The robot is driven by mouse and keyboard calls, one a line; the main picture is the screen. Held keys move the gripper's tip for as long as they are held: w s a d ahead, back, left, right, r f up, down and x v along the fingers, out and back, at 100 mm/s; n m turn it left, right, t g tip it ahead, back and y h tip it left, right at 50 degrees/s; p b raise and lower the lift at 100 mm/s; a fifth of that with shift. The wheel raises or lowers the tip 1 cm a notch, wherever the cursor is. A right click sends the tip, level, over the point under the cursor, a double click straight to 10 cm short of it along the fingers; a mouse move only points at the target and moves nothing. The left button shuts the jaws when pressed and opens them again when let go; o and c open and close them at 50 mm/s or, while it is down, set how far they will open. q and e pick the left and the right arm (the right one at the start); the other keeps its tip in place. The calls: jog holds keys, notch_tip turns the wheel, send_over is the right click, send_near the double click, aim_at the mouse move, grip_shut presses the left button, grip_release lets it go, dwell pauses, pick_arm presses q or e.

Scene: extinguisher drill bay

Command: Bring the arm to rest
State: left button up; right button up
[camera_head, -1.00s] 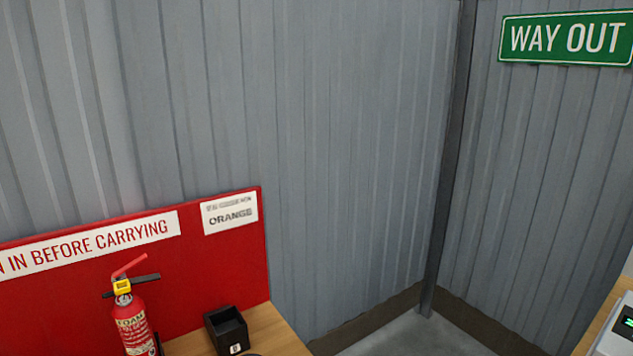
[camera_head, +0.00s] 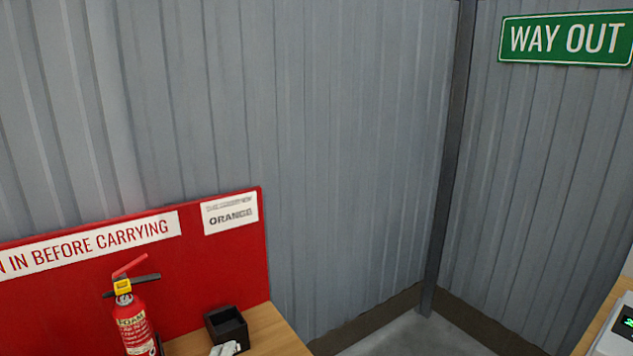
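A small pale grey piece (camera_head: 226,349) shows at the bottom edge in the head view, in front of the black box. It may be part of my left gripper, but too little shows to be sure. Its fingers cannot be made out, and the rest is below the frame. My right gripper is not in view. A red fire extinguisher (camera_head: 134,325) with a yellow piece and a red lever at its top stands upright at the lower left. Its base is cut off by the frame.
An open black box (camera_head: 228,324) stands on a wooden table (camera_head: 272,333), right of the extinguisher. A red board (camera_head: 190,265) with signs rises behind them. A device (camera_head: 618,328) sits at the right edge. Bare floor (camera_head: 415,338) shows between.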

pick_arm(q)
jog(key=s+a+f+n+g+y, duration=0.1)
jog(key=s+a+f+n+g, duration=0.3)
jog(key=f, duration=0.3)
jog(key=s+a+f+n+g+y, duration=0.1)
jog(key=s+a+f+n+g, duration=0.15)
jog(key=s+f, duration=0.4)
jog(key=s+f+n+g+h, duration=0.1)
jog(key=s+f+n+g, duration=0.5)
jog(key=s, duration=0.6)
notch_tip(320, 180, down, 29)
jog(key=s+m+g, duration=0.2)
jog(key=s+a+f+g+b, duration=0.1)
jog(key=s+a+f, duration=0.1)
jog(key=s+f, duration=1.3)
jog(key=shift+s+a, duration=0.15)
jog(key=shift+s, duration=0.6)
jog(key=shift+f+g, duration=0.1)
jog(key=shift+g, duration=0.15)
